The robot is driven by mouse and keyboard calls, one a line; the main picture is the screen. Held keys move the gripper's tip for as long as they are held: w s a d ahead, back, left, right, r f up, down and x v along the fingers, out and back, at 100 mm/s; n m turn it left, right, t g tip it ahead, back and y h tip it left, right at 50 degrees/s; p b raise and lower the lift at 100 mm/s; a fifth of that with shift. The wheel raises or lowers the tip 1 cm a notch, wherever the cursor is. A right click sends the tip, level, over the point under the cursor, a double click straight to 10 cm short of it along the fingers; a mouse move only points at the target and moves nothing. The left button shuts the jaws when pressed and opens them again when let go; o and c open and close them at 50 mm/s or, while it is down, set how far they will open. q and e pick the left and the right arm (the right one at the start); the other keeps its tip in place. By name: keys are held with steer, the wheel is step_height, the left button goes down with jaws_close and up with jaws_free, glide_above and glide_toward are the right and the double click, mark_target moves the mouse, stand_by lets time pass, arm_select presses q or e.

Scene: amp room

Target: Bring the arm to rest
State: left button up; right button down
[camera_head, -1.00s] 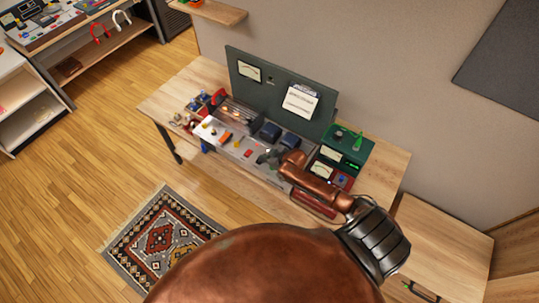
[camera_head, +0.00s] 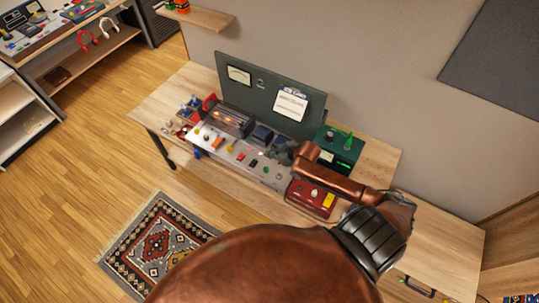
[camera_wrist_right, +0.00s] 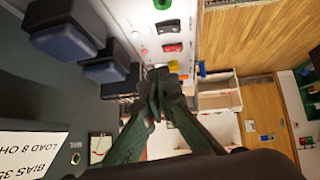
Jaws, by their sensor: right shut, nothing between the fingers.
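My right arm reaches over the workbench (camera_head: 160,112) from the bottom of the head view. My right gripper (camera_head: 281,152) is small and dark there, above the right part of the light control panel (camera_head: 222,147) and left of the green box. In the right wrist view its fingers (camera_wrist_right: 158,82) meet at the tips and hold nothing. They appear in front of the panel, which has coloured switches. Whether the tips touch anything is hard to tell. My left gripper is in neither view.
A dark upright board (camera_head: 262,88) with a white note (camera_head: 291,104) stands behind the panel. A green box (camera_head: 339,150) and a red box (camera_head: 312,198) stand close to my right forearm. Wooden floor (camera_head: 85,180) and a patterned rug (camera_head: 150,245) lie in front.

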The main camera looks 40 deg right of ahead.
stand_by(0.4)
steer(key=s+a+f+g, duration=0.1)
steer(key=s+a+g, duration=0.1)
steer(key=s+a, duration=0.75)
steer(key=s+d+r+m+g+h, duration=0.1)
steer(key=s+d+r+m+h, duration=0.1)
steer(key=s, duration=0.8)
steer(key=s+d+r+m+g+h, duration=0.1)
steer(key=s+r+m+g, duration=0.15)
steer(key=s, duration=0.65)
step_height(320, 180, down, 38)
steer(key=s+a+f+b, duration=0.1)
steer(key=s+b, duration=0.1)
steer(key=b, duration=0.7)
steer(key=s+f+g+b, duration=0.1)
steer(key=s+f+b, duration=0.3)
steer(key=s+f, duration=0.5)
steer(key=s+f+g+b, duration=0.1)
steer(key=s+f+b, duration=0.3)
steer(key=s+f, duration=0.6)
step_height(320, 180, down, 7)
steer(key=shift+s+r+n, duration=0.1)
steer(key=shift+s+n, duration=0.15)
steer(key=shift+n, duration=0.2)
steer(key=shift+a, duration=0.1)
